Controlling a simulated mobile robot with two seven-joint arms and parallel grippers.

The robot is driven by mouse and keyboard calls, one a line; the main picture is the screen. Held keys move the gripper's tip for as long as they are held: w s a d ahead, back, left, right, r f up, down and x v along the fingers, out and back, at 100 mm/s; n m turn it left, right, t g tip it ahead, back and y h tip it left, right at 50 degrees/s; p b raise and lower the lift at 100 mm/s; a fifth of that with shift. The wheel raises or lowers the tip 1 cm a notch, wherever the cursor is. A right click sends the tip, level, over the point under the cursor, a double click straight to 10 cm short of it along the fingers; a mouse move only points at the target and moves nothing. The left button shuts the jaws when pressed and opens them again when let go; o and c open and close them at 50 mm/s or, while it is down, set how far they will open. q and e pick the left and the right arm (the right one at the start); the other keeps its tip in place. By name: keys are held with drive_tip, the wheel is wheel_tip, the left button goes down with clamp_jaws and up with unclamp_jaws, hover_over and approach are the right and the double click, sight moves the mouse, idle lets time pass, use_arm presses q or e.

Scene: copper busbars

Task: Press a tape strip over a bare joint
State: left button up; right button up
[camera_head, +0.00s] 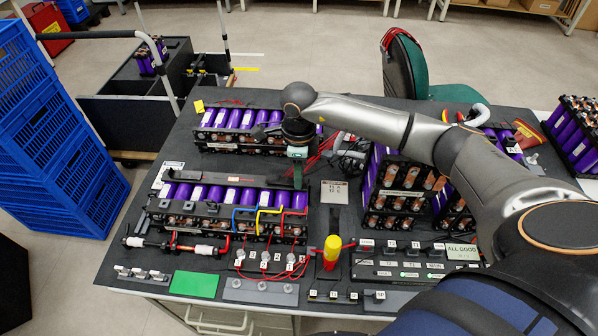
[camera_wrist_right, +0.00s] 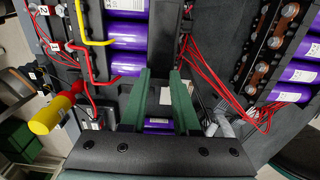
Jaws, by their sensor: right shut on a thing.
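My right gripper (camera_head: 298,172) hangs fingers down over the right end of the front battery pack (camera_head: 225,208), which has purple cells and blue, yellow and red leads. In the right wrist view its green fingers (camera_wrist_right: 164,95) close around something dark and narrow between them; I cannot make out whether this is a tape strip. The front pack also shows in the wrist view, its purple cells (camera_wrist_right: 130,32) left of the fingers. Copper joints show along the pack's front, but I cannot tell which one is bare. A low dark holder (camera_head: 333,296) with small pieces stands at the front edge. My left gripper is not in view.
A second pack (camera_head: 238,122) stands behind; a copper-faced pack (camera_head: 392,190) stands right. A yellow-handled tool (camera_head: 332,252) stands upright at the front. A green pad (camera_head: 194,285) lies front left. Red wires bundle behind the gripper. A labelled panel (camera_head: 415,262) is front right.

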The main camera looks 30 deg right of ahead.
drive_tip(key=shift+s+f+b, duration=0.1)
drive_tip(key=shift+f+b, duration=0.3)
drive_tip(key=shift+f, duration=0.05)
idle(1.6)
drive_tip(key=o, duration=0.9)
wheel_tip(320, 180, up, 13)
drive_tip(key=p, duration=0.6)
drive_tip(key=shift+f, duration=0.2)
